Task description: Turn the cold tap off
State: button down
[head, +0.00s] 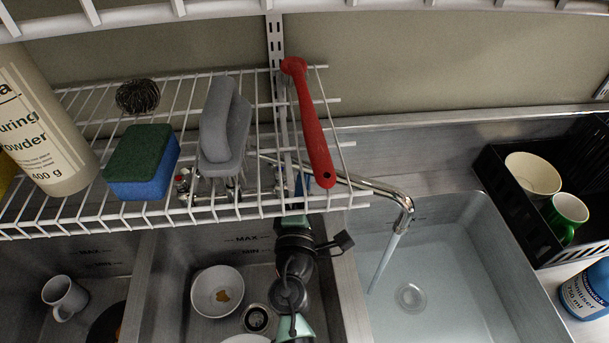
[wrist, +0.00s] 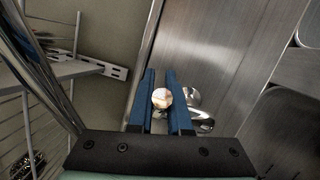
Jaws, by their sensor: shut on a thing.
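A chrome spout (head: 375,187) reaches over the right-hand basin, and a stream of water (head: 384,262) runs from it. My gripper (head: 302,187) is under the wire shelf, partly hidden by it and the red brush. In the wrist view my gripper's blue fingers (wrist: 160,76) are shut on a tap handle with a round, pale top (wrist: 162,98). I cannot read a hot or cold mark on it. More chrome tap parts (wrist: 202,121) show just right of the fingers. Another tap fitting (head: 183,184) with a reddish spot shows through the shelf further left in the head view.
The wire shelf (head: 85,222) overhangs the taps, carrying a powder bottle (head: 45,125), sponge (head: 142,175), grey brush (head: 222,130) and red-handled brush (head: 312,125). The middle basin holds a white bowl (head: 217,291). A black rack (head: 520,205) with cups stands right.

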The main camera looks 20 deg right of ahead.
jog(key=shift+w+d+n+t+y, duration=0.4)
jog(key=shift+n+y, duration=0.75)
jog(key=shift+y, duration=0.7)
jog(key=shift+w+d+n+t+y, duration=0.15)
jog(key=shift+w+n+t+y, duration=0.3)
jog(key=shift+n+y, duration=1.05)
jog(key=shift+w+d+n+t+y, duration=0.3)
jog(key=shift+w+n+y, duration=0.35)
jog(key=shift+y, duration=1.6)
jog(key=shift+s+n, duration=0.1)
jog(key=shift+n, duration=0.2)
jog(key=c, duration=0.9)
grip_release()
jog(key=shift+o, duration=0.2)
jog(key=shift+a, duration=0.1)
